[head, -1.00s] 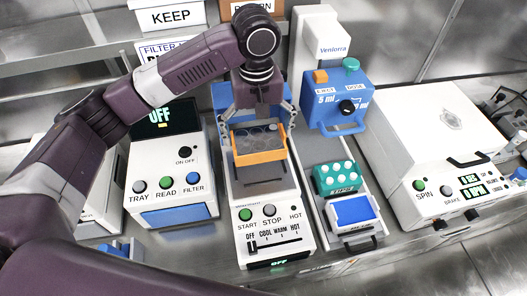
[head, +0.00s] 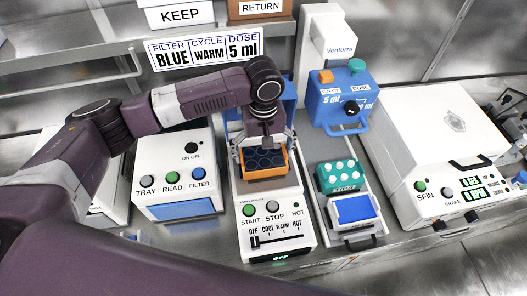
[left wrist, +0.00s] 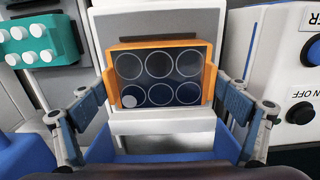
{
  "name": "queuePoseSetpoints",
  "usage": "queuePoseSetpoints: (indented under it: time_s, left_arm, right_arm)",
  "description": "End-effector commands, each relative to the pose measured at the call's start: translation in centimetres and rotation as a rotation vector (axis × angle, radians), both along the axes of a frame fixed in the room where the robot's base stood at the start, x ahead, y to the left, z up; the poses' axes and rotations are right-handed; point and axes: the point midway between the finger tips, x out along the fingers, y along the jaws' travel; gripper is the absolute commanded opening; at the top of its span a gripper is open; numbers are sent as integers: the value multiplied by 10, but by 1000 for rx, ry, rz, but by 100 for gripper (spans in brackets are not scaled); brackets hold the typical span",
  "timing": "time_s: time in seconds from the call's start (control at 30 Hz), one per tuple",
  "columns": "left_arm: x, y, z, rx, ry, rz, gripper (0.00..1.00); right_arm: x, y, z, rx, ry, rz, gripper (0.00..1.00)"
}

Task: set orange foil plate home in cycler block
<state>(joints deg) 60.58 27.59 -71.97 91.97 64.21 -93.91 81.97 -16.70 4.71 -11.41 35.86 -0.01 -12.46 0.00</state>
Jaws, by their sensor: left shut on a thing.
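The orange foil plate (head: 264,174), an orange frame with a dark six-well top, is over the top of the white cycler (head: 272,191). Its wells also show in the left wrist view (left wrist: 158,78), with a pale disc at the lower left well. My left gripper (head: 264,146) reaches down from above and is shut on the plate, one finger at each short side. The block under the plate is hidden, and I cannot tell whether the plate touches it. The cycler's blue lid (head: 289,92) stands up behind, partly covered by my arm. My right gripper is not in view.
A white reader (head: 178,160) stands close on the left. On the right are a teal tip rack (head: 340,177), a blue tray (head: 355,209) and a blue doser (head: 343,100). A sign above reads blue, warm, 5 ml (head: 204,50).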

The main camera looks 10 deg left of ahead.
Motion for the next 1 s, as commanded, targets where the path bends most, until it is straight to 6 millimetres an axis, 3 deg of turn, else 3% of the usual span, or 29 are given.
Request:
queuePoseSetpoints:
  time_s: [0.13, 0.17, 0.23, 0.67, 1.0]
  left_arm:
    - [0, 0, -1, -1, 0, 0, 62]
    - [0, 0, -2, 0, 0, 0, 93]
    - [0, 0, -2, -1, -1, 0, 100]
    - [1, -1, 7, -2, -3, -1, 100]
    - [1, -1, 76, -3, -4, -2, 100]
  right_arm:
    - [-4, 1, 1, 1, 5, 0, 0]
    - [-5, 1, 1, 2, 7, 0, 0]
    - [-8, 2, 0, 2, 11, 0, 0]
    - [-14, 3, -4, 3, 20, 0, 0]
    - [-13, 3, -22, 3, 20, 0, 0]
